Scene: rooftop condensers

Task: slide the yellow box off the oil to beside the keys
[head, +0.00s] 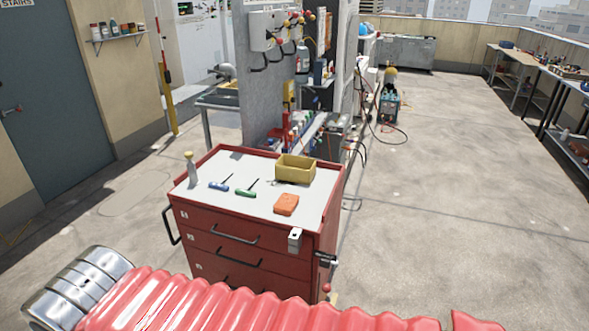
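The yellow box (296,169) is open-topped and stands at the back right of the red cabinet's pale top (245,170). Two T-handled keys lie left of it and apart from it: one with a blue handle (218,186) and one with a green handle (245,193), both with dark shafts. No oil patch shows clearly; the surface under the box is hidden, and a small thin dark mark shows by its left side. My gripper is not in view.
An orange block or folded cloth (286,204) lies in front of the yellow box. The cabinet top has a raised red rim (253,150). Bare top shows behind the keys and at the front left. A grey panel (262,85) stands behind the cabinet.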

